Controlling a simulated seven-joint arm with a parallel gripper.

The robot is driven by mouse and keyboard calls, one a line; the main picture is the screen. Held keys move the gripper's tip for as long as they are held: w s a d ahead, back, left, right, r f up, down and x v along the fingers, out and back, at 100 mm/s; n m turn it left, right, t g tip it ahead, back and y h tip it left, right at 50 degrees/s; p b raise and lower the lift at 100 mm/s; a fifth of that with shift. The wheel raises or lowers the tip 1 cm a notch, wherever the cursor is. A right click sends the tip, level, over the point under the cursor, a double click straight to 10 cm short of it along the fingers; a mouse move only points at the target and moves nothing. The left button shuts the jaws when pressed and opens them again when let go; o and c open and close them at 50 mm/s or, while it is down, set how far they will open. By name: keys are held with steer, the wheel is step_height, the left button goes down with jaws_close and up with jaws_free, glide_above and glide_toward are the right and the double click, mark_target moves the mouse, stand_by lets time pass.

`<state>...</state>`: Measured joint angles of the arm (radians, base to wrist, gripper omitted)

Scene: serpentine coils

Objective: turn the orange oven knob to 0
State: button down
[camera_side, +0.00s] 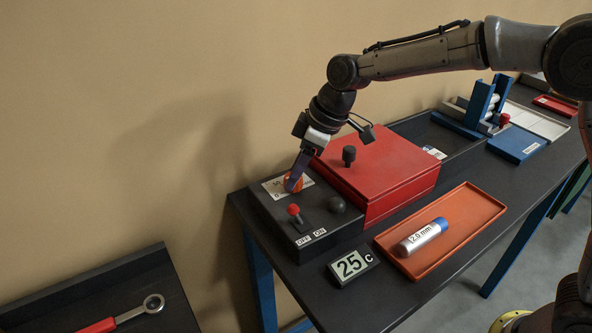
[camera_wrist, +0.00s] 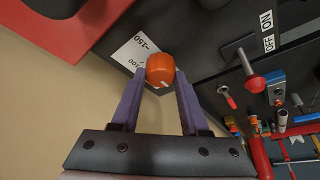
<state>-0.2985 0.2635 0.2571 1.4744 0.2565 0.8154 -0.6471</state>
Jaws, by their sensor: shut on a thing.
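The orange oven knob (camera_side: 293,183) sits on the top of the dark control box (camera_side: 262,207), at its back left. In the wrist view the knob (camera_wrist: 161,70) shows between my two fingers, with a small pale mark near its lower edge. A white scale label (camera_wrist: 134,50) beside it shows 100 and 150; the 0 is not clearly readable. My gripper (camera_side: 297,172) reaches down to the knob from above, and its purple fingers (camera_wrist: 157,88) are shut on it in the wrist view. The fingers partly hide the scale in the side view.
A red lidded box (camera_side: 386,172) adjoins on the right. A display (camera_side: 351,265) reads 25 C. An orange tray (camera_side: 468,222) holds a silver cylinder (camera_side: 418,239).

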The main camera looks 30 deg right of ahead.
steer(key=shift+r, duration=0.1)
steer(key=shift+c, duration=2)
jaws_free()
steer(key=v, duration=1.3)
steer(key=shift+r, duration=0.4)
steer(key=shift+s+d, duration=0.1)
